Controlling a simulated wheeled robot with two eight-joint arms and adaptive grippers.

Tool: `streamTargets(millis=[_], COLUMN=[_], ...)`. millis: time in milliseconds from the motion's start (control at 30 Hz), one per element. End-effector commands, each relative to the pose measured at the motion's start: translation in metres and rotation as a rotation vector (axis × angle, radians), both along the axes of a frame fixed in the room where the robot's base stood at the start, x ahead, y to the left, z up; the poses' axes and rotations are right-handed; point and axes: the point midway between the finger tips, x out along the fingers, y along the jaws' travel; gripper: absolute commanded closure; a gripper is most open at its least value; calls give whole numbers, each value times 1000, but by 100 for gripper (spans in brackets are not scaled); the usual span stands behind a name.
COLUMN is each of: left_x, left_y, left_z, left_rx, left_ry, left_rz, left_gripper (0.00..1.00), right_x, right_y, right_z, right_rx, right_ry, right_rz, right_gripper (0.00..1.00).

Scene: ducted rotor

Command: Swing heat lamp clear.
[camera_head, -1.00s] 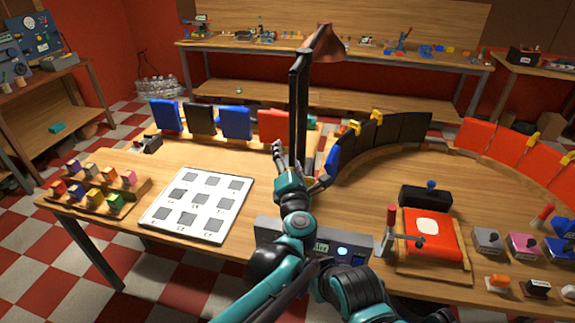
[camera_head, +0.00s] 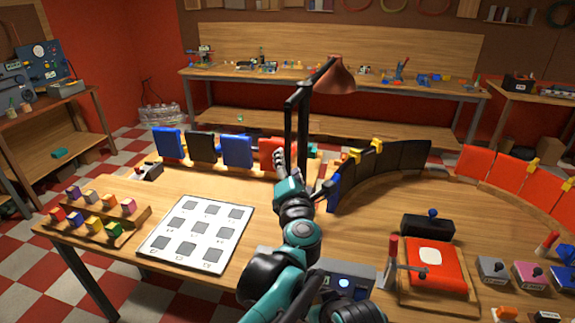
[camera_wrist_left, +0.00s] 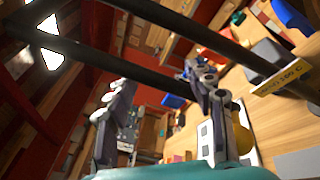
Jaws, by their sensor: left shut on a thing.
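The heat lamp has a copper-coloured shade (camera_head: 337,80) at the top of a dark jointed arm (camera_head: 290,132). The shade stands high above the table, left of the curved row of dark panels. My left gripper (camera_head: 303,172) is low at the lamp's dark arm, one finger on each side, shut on it. In the left wrist view, two dark bars cross the top and my left gripper's fingers (camera_wrist_left: 160,115) show below them. The exact contact is hard to see. My right gripper is not in view.
A white grid board (camera_head: 165,242) and a rack of coloured blocks (camera_head: 118,228) lie to the left. Blue and dark panels (camera_head: 237,150) stand behind. A control box (camera_head: 362,284) and a red pad (camera_head: 436,262) lie to the right.

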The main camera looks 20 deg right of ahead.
Motion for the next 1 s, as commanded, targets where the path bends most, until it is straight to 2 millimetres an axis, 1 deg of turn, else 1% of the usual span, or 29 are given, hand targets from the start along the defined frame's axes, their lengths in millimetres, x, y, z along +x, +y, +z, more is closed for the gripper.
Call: streamTargets(millis=[33, 300, 1000], left_x=[-5, -25, -72], left_y=[3, 10, 23], left_z=[0, -1, 0], left_rx=[3, 4, 1], left_ry=[0, -1, 0], left_rz=[2, 5, 2], left_gripper=[53, 53, 53], right_x=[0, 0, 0], right_y=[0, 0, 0], right_z=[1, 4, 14], right_rx=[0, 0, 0], right_ry=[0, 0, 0], right_rz=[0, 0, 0], right_gripper=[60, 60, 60])
